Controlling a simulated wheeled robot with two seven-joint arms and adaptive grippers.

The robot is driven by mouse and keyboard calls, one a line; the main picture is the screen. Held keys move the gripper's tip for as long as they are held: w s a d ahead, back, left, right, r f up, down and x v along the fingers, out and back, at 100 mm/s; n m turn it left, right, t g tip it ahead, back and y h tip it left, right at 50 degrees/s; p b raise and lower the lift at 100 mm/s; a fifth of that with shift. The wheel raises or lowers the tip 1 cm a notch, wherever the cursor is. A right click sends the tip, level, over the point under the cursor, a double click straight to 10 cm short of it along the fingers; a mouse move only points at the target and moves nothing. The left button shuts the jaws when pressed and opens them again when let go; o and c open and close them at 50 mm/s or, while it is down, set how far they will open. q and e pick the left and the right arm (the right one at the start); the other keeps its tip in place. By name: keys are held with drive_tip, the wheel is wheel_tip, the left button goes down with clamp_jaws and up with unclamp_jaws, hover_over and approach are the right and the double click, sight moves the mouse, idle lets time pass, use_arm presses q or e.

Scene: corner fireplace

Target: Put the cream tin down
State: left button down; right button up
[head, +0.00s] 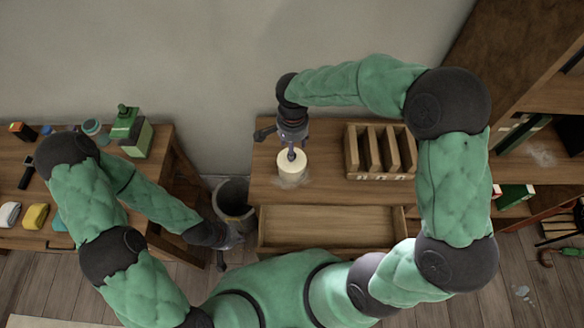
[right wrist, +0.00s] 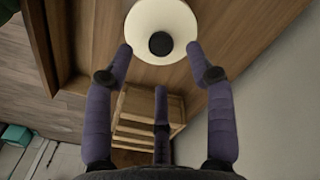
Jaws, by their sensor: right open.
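The cream tin (head: 291,167), round and pale, stands on the wooden cabinet top (head: 325,190), left of the slotted wooden rack. In the right wrist view the tin (right wrist: 150,32) shows from above with a dark knob in its middle. My right gripper (head: 287,146) is just above the tin. In the right wrist view its fingers (right wrist: 165,68) are spread, with their tips close to the tin's near rim and not closed around it; I cannot tell whether they touch it. My left gripper (head: 226,243) hangs low by the grey bin; its jaws are too small and dark to read.
The slotted wooden rack (head: 380,151) stands right of the tin. An open drawer (head: 330,228) sticks out below the cabinet top. A grey bin (head: 233,196) stands left of the cabinet. A left table (head: 80,205) holds several small things, including a green box (head: 130,132).

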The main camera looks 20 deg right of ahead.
sight(292, 167)
wheel_tip(292, 167, down, 5)
drive_tip(key=shift+a+b, duration=0.15)
drive_tip(key=shift+b, duration=0.6)
clamp_jaws()
